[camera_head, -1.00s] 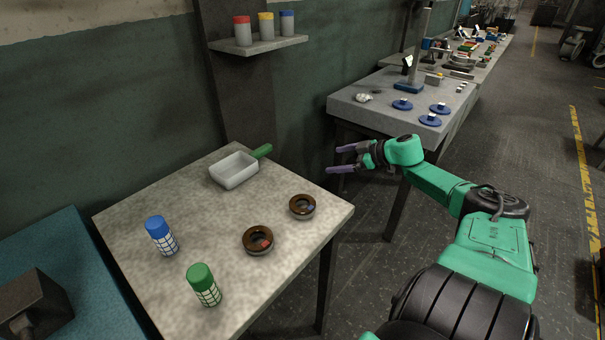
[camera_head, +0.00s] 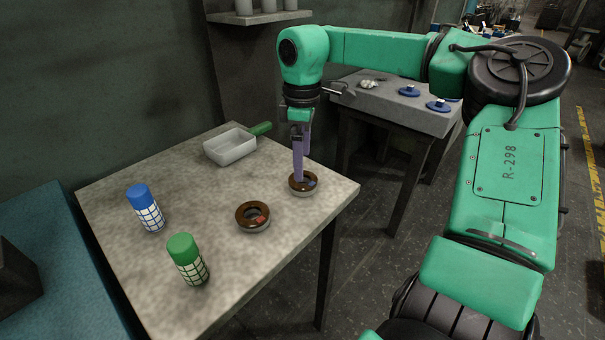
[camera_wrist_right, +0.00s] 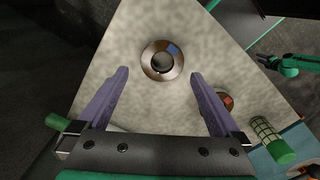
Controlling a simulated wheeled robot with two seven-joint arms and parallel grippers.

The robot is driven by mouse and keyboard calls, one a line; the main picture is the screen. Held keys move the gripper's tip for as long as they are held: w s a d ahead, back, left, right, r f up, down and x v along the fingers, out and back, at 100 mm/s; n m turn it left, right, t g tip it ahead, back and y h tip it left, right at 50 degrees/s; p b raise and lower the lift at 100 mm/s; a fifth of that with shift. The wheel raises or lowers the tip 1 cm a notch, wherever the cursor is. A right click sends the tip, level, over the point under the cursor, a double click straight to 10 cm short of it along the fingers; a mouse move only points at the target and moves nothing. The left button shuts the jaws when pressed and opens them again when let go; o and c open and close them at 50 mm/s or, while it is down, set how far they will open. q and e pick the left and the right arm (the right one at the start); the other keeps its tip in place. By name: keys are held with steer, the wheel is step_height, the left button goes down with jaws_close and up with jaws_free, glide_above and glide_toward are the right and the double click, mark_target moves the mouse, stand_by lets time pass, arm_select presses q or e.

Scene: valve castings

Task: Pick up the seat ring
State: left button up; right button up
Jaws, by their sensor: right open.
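Two brown-topped, grey-sided rings lie flat on the mottled table. The ring with a blue mark (camera_head: 312,183) is near the table's right corner; it also shows in the right wrist view (camera_wrist_right: 148,67). The ring with a red mark (camera_head: 243,221) lies to its left and nearer; a finger partly hides it in the right wrist view (camera_wrist_right: 231,106). My right gripper (camera_head: 298,178) points down over the blue-marked ring, open, its purple fingers either side of it in the wrist view (camera_wrist_right: 160,74). Contact cannot be told. My left gripper (camera_wrist_right: 262,60) shows small, its jaws unclear.
On the table (camera_head: 215,265) stand a blue-capped bottle (camera_head: 150,215) and a green-capped bottle (camera_head: 189,262). A white scoop tray (camera_head: 230,148) with a green handle lies at the back. A second table (camera_head: 395,105) holds blue discs behind my right arm.

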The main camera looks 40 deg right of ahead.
mark_target(309, 189)
step_height(309, 189, down, 5)
steer(key=shift+s+r+p, duration=0.1)
steer(key=shift+s+p, duration=0.05)
steer(key=shift+p, duration=0.2)
jaws_close()
steer(key=shift+r, duration=0.1)
